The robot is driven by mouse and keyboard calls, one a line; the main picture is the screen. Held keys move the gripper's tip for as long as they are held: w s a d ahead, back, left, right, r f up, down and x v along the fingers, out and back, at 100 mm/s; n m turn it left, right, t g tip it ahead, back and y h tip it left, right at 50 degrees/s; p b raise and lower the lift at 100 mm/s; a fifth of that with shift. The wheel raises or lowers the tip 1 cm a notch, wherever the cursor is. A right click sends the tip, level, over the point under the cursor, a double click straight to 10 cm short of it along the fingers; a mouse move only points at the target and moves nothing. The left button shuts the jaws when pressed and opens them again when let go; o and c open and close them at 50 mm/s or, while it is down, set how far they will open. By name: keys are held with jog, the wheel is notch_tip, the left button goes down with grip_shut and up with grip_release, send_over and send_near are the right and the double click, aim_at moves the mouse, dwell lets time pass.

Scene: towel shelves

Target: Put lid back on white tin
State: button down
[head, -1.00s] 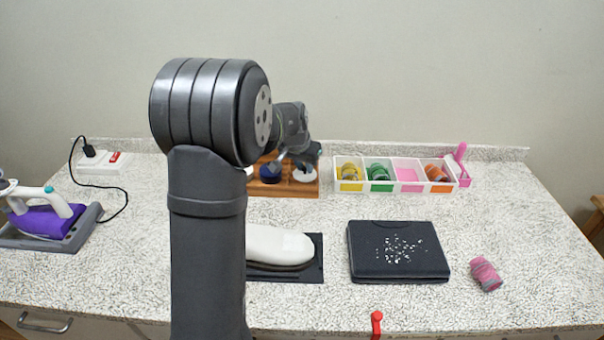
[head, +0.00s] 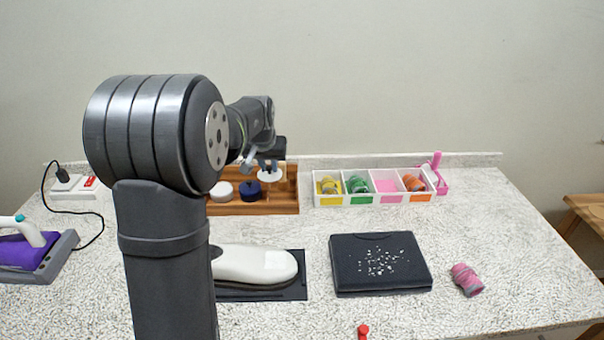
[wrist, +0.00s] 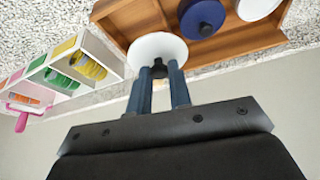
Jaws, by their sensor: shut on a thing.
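My gripper (wrist: 159,70) is shut on the small dark knob of a round white lid (wrist: 157,46). In the head view the lid (head: 270,175) hangs level above the right part of a wooden tray (head: 273,208). A white round tin (head: 221,190) stands at the tray's left; it also shows at the top right of the wrist view (wrist: 257,8). A blue tin (head: 250,191) with a dark knob stands between it and the lid. I cannot tell what lies directly under the held lid.
A white box (head: 343,202) with coloured compartments stands right of the tray, holding rolled towels. In front lie a black case (head: 380,280), a white iron-like object (head: 255,264) on a dark mat, and a pink roll (head: 466,279). The counter between is clear.

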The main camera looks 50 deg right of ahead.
jog(key=w+a+n+t, duration=0.1)
jog(key=w+a+n, duration=0.1)
jog(key=w+a, duration=0.35)
jog(key=w+a+n, duration=0.1)
jog(key=w+a, duration=0.2)
jog(key=w, duration=0.5)
jog(key=shift+y, duration=0.5)
jog(key=shift+f, duration=3.45)
jog(key=shift+f, duration=0.15)
jog(key=c, duration=0.7)
grip_release()
jog(key=shift+c, duration=0.2)
notch_tip(320, 180, up, 7)
